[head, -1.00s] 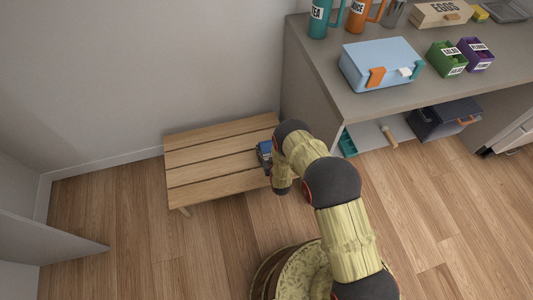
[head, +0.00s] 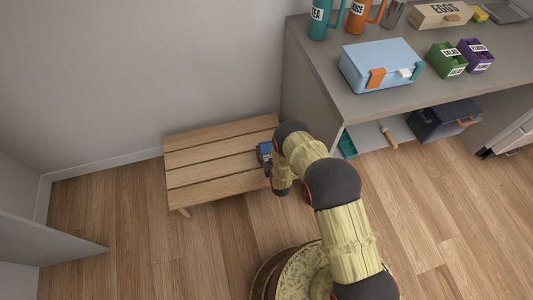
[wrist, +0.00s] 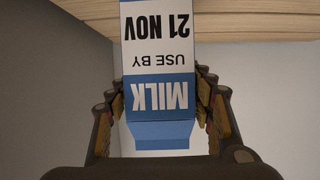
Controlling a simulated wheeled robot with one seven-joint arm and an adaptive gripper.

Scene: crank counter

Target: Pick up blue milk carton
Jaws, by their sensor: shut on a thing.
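The blue and white milk carton (wrist: 158,75) fills the middle of the wrist view, its "MILK" and "USE BY 21 NOV" print upside down in the picture. My gripper (wrist: 160,108) is shut on the carton, with one finger against each side. In the head view the carton's blue part (head: 264,149) shows small at the right end of the slatted wooden bench (head: 205,161). My arm hides part of the carton there. I cannot tell whether the carton touches the bench.
A dark bin (head: 440,122) is on the shelf below. A wall is behind the bench; open wood floor lies in front.

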